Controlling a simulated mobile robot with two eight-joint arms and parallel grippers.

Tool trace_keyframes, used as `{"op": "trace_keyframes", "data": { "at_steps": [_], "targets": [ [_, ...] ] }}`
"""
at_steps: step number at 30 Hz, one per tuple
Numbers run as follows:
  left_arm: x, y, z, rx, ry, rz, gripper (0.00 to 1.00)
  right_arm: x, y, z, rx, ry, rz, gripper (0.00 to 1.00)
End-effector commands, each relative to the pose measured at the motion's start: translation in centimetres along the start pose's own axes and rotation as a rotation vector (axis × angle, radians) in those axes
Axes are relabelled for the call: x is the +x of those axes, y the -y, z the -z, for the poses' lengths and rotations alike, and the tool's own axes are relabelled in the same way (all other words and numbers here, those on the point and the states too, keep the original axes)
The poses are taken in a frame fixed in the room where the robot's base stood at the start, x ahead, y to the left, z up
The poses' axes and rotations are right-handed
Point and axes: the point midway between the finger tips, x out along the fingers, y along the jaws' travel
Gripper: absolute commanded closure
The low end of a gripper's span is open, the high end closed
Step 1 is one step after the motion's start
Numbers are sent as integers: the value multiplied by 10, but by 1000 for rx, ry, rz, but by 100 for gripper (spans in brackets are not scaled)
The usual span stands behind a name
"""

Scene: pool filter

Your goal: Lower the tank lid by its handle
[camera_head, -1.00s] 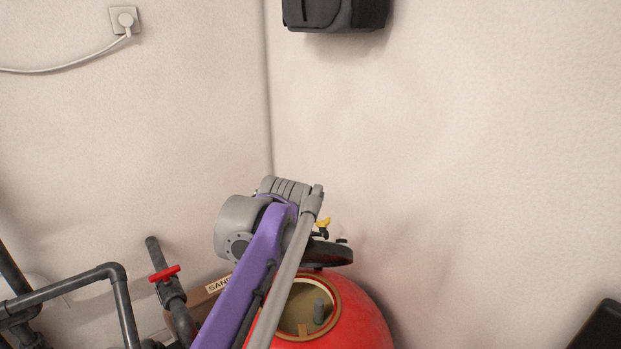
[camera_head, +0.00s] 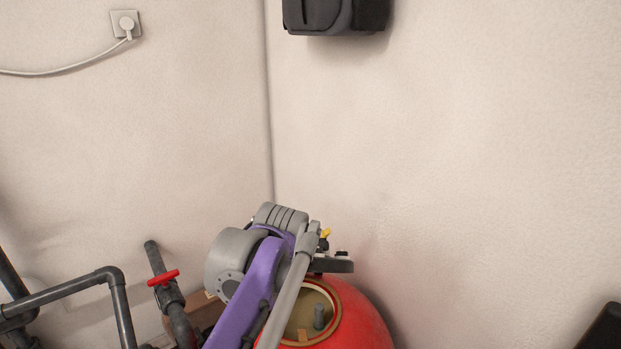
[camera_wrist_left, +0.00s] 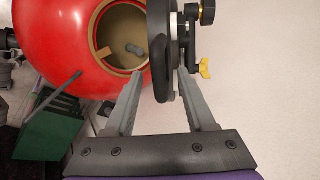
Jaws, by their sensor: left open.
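The red tank (camera_head: 362,318) stands at the bottom centre of the head view, its round opening uncovered. The dark lid (camera_head: 338,265) is raised above the rim behind my arm. In the left wrist view the tank (camera_wrist_left: 62,45) is at the upper left and the lid (camera_wrist_left: 159,45) shows nearly edge-on. The black handle (camera_wrist_left: 191,38) is on the lid's right side, near a yellow knob (camera_wrist_left: 203,68). My left gripper (camera_wrist_left: 163,72) is open, with the lid's edge between its fingertips; contact cannot be told. It is hidden in the head view. My right gripper is not in view.
Grey pipes with a red valve handle (camera_head: 163,278) stand left of the tank. A black box (camera_head: 335,14) hangs on the wall above. In the left wrist view a green box (camera_wrist_left: 48,128) lies at the lower left. Walls stand close behind the tank.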

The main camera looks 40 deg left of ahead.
Motion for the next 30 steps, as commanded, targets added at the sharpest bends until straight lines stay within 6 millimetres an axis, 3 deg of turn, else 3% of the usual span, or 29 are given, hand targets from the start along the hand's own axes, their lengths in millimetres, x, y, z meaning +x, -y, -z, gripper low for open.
{"op": "trace_keyframes", "data": {
  "at_steps": [15, 30],
  "targets": [
    [-55, 2, 0, 0, -1, 1, 45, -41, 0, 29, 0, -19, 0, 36],
    [-64, 0, 0, 0, 0, 0, 45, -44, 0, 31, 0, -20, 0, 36]
  ]
}}
